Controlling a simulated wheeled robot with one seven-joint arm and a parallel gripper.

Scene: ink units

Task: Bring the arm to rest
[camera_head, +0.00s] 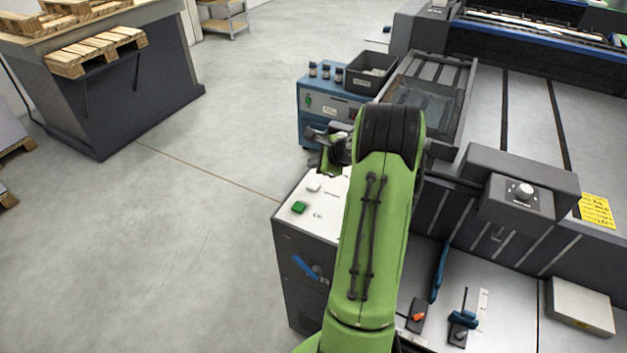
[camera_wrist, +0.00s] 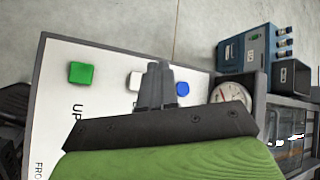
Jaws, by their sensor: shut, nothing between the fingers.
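My green arm rises through the middle of the head view and bends over toward the white-topped control cabinet (camera_head: 322,215). My gripper (camera_wrist: 158,68) shows in the wrist view with its grey fingers together and nothing between them. It is over the white panel (camera_wrist: 57,110), which carries a green button (camera_wrist: 81,73), a white button (camera_wrist: 134,81) and a blue button (camera_wrist: 182,88). The fingers partly cover the space between the white and blue buttons. I cannot tell how far above the panel they are. In the head view the fingertips are not clearly seen.
A blue cabinet (camera_head: 313,114) with small bottles and a dark bin (camera_head: 371,73) stands beyond the panel. A large press (camera_head: 482,120) fills the right. Tools and a pale box (camera_head: 580,308) lie at lower right. Open floor (camera_head: 180,240) is at left.

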